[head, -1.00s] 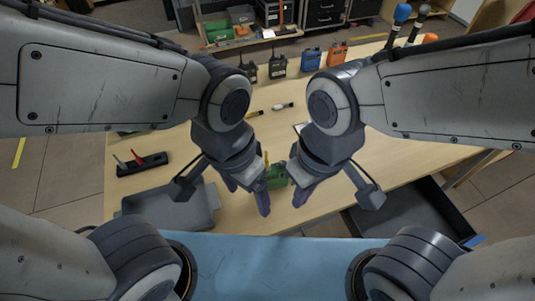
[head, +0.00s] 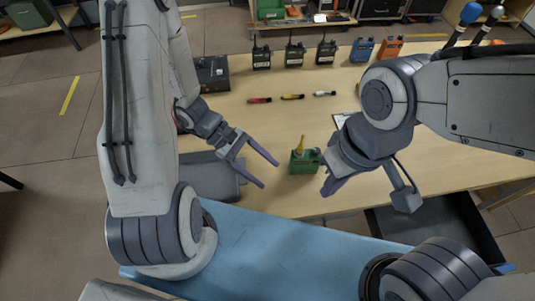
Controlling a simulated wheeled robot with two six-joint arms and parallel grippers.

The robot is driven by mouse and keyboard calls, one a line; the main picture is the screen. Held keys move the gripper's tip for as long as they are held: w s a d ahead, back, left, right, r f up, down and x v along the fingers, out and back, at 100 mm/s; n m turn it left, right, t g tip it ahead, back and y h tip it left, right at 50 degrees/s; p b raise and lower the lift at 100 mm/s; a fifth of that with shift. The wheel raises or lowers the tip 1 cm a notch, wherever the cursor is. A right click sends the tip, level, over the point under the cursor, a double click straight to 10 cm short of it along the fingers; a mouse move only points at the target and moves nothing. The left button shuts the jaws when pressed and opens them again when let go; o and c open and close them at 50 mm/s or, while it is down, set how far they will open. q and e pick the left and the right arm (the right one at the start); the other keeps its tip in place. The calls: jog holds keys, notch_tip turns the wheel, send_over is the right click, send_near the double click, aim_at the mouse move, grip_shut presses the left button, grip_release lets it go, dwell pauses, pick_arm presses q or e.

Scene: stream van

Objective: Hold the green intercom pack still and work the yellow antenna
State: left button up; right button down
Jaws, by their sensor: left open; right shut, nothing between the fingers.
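The green intercom pack (head: 304,163) stands on the table near its front edge. Its yellow antenna (head: 301,144) sticks up from the top, leaning slightly. My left gripper (head: 271,172) is open and empty to the left of the pack, apart from it, its fingers pointing right. My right gripper (head: 326,190) is shut and empty just right of the pack. It overlaps the pack's right edge in the view, and I cannot tell whether it touches.
Dark radios, a blue radio (head: 361,50) and an orange radio (head: 390,48) stand along the table's back. Several markers (head: 292,97) lie mid-table. A grey tray (head: 208,176) is at left, partly behind my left arm. A dark open drawer (head: 440,228) is at front right.

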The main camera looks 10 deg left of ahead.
aim_at(299, 164)
pick_arm(q)
jog(key=w+f+n+t+h, duration=0.1)
jog(key=w+n+t, duration=0.1)
jog(key=w+f+n+t+h, duration=0.1)
jog(key=w+f+n+t, duration=0.1)
jog(key=n, duration=0.1)
jog(key=w+f+n+t, duration=0.1)
jog(key=w+n+t, duration=0.1)
jog(key=n, duration=0.1)
jog(key=shift+f+h, duration=0.25)
jog(key=shift+h, duration=0.15)
jog(key=b+x, duration=0.2)
jog(key=x, duration=0.5)
jog(key=shift+w+d+f+b, duration=0.1)
jog(key=shift+d+f+b, duration=0.15)
jog(key=shift+d+b, duration=0.15)
jog(key=shift+b+x, duration=0.3)
jog(key=shift+x, duration=0.65)
jog(key=shift+w+r, duration=0.1)
